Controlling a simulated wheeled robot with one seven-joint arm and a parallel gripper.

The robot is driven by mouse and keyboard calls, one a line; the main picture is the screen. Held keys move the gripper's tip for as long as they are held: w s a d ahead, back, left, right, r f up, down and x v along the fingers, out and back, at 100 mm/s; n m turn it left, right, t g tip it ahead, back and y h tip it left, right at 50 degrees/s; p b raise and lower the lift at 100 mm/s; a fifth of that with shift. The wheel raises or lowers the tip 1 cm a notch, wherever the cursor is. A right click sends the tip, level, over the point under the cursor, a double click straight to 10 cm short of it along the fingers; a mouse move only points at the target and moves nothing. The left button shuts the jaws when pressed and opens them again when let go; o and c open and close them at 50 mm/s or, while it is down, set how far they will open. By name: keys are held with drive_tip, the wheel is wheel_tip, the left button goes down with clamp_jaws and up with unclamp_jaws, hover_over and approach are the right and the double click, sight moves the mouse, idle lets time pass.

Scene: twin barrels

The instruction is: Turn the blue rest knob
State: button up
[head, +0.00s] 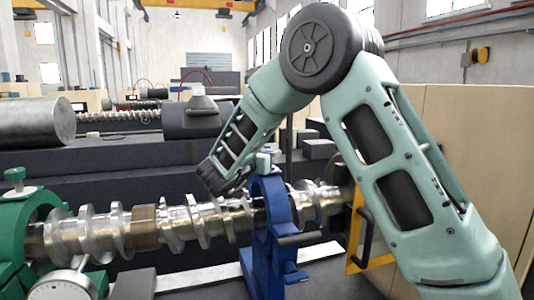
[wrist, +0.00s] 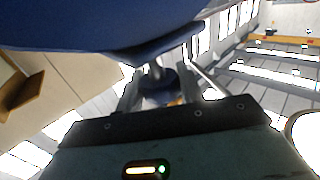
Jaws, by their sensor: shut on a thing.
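The blue rest (head: 270,215) stands around the shiny screw shaft (head: 180,225), right of centre in the head view. In the wrist view the blue rest's body (wrist: 90,25) fills the top. The blue knob (wrist: 158,80) sits on a short grey stem below that body. My gripper (wrist: 160,92) is shut on the knob, with one finger on each side of it. In the head view my arm reaches down to the upper part of the rest. My fingers and the knob cannot be made out there.
A green rest (head: 25,215) holds the shaft's left end, with a dial gauge (head: 62,284) in front. A yellow-edged frame (head: 368,235) stands right of the blue rest. A large steel cylinder (head: 35,123) lies behind at left. Beige panels (head: 480,130) stand at right.

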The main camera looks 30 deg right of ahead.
drive_tip(key=shift+m+g+h, duration=0.4)
drive_tip(key=shift+m+g, duration=0.2)
drive_tip(key=shift+g, duration=0.5)
drive_tip(key=shift+r, duration=0.1)
drive_tip(key=o, duration=1)
drive_tip(key=shift+a, duration=0.1)
drive_tip(key=shift+a, duration=0.3)
drive_tip(key=shift+b+v, duration=3.05)
drive_tip(key=shift+v, duration=5.3)
